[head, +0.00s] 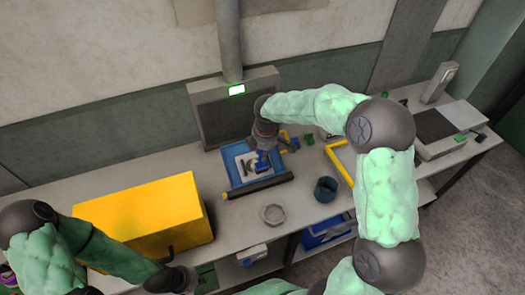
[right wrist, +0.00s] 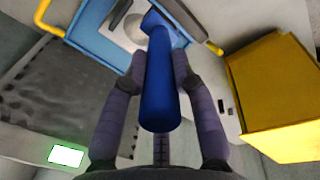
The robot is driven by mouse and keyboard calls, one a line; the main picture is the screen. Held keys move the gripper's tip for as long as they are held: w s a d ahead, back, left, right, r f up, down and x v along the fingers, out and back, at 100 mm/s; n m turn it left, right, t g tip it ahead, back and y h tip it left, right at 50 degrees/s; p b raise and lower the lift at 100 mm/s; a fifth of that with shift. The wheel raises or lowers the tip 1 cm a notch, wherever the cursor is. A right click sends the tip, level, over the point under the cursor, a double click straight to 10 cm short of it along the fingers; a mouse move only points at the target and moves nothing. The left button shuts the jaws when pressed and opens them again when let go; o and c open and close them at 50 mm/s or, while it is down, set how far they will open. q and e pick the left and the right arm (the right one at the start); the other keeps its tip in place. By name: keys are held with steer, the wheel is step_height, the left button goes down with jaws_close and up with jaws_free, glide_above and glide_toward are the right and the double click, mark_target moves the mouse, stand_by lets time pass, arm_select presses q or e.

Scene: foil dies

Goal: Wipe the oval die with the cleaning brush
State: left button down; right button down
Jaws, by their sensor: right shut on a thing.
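The cleaning brush (head: 262,161) has a thick blue handle, which fills the middle of the right wrist view (right wrist: 160,90). My right gripper (head: 264,148) is shut on the handle above the blue tray. The far end of the brush is over a pale plate (head: 243,168) with dark shapes on it, lying in the tray. In the right wrist view a grey rounded shape (right wrist: 133,24) shows on the plate, partly hidden by the brush; I cannot tell whether it is the oval die or whether the brush touches it. My left arm is at the lower left; its fingers cannot be made out.
The blue tray (head: 236,179) has a dark bar (head: 258,187) along its front. A yellow box (head: 150,213) stands left. A dark panel with a green display (head: 237,90) stands behind.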

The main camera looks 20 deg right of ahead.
stand_by(0.6)
steer(key=shift+w+f+b, duration=0.35)
steer(key=shift+f+b, duration=0.15)
steer(key=shift+f, duration=0.3)
steer(key=shift+w+d+f+b, duration=0.1)
steer(key=shift+w+f+b, duration=0.35)
steer(key=shift+f, duration=0.35)
steer(key=shift+w+a+f+b, duration=0.1)
steer(key=shift+w+f+b, duration=0.2)
steer(key=shift+w+f, duration=0.35)
steer(key=shift+w+d+f+b, duration=0.1)
steer(key=shift+w+f+b, duration=0.25)
steer(key=shift+f, duration=0.6)
steer(key=shift+w+f+b, duration=0.35)
steer(key=shift+f+b, duration=0.1)
steer(key=shift+f, duration=0.3)
